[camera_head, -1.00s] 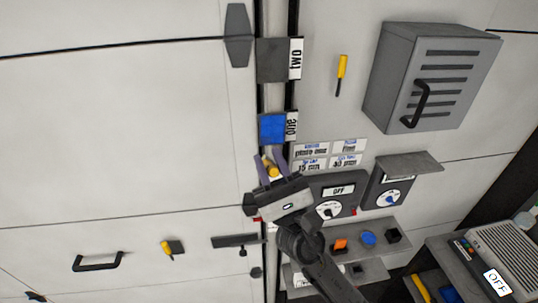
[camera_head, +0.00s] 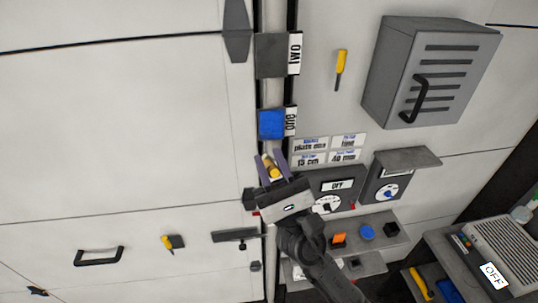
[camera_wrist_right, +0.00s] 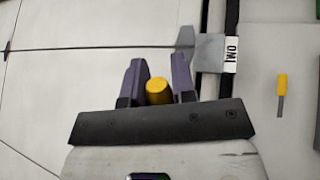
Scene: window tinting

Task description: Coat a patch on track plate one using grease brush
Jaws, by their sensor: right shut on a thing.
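Track plate one (camera_head: 271,124) is on the vertical track in the head view, marked by the label "one" (camera_head: 290,121). A blue patch covers most of its face. My right gripper (camera_head: 270,157) is just below the plate and shut on a yellow-handled tool, which I take to be the grease brush (camera_head: 270,168). In the right wrist view the yellow handle (camera_wrist_right: 158,92) stands between the purple fingers (camera_wrist_right: 159,75). The brush's head is hidden, and I cannot tell whether it touches the plate. My left gripper is not in view.
Grey track plate two (camera_head: 271,56) is above plate one. A yellow-handled tool (camera_head: 341,69) and a vented box (camera_head: 432,75) are on the right wall. Label cards (camera_head: 328,150) and a dial box (camera_head: 338,184) are beside my right gripper. Shelves (camera_head: 385,232) holding small items stand lower right.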

